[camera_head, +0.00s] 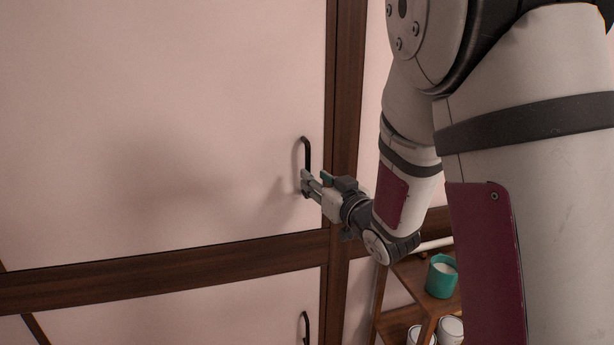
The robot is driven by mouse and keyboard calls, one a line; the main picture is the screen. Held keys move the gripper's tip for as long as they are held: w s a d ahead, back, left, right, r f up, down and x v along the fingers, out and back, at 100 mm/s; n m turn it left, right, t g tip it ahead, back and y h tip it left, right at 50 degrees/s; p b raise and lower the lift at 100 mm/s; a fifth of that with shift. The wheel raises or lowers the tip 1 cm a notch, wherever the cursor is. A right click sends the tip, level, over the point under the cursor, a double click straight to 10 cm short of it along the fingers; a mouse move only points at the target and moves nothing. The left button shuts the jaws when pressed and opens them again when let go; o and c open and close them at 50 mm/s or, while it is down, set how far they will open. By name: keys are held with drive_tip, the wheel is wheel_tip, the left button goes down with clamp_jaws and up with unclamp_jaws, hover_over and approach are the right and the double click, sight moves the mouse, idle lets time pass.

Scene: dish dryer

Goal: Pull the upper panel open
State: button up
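The upper panel (170,120) is a large pale pink door in a dark brown wooden frame, and it looks shut. Its handle (306,145) is a dark upright bar near the panel's right edge. My gripper (305,183) is at the lower part of this handle, with its fingertips at the bar. The fingers overlap the handle, and I cannot tell whether they are closed on it or only around it. The lower end of the handle is hidden by the fingers.
A lower pink panel (230,310) with its own dark handle (306,328) is below the brown crossbar (150,277). At the lower right, a wooden shelf (410,275) holds a teal cup (441,277) and white cups (450,330). My arm fills the right side.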

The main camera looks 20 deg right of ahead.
sight(308, 197)
drive_tip(key=shift+w+a, duration=0.25)
drive_tip(key=shift+w, duration=1)
drive_tip(key=shift+w+a, duration=0.25)
drive_tip(key=shift+w, duration=1)
clamp_jaws()
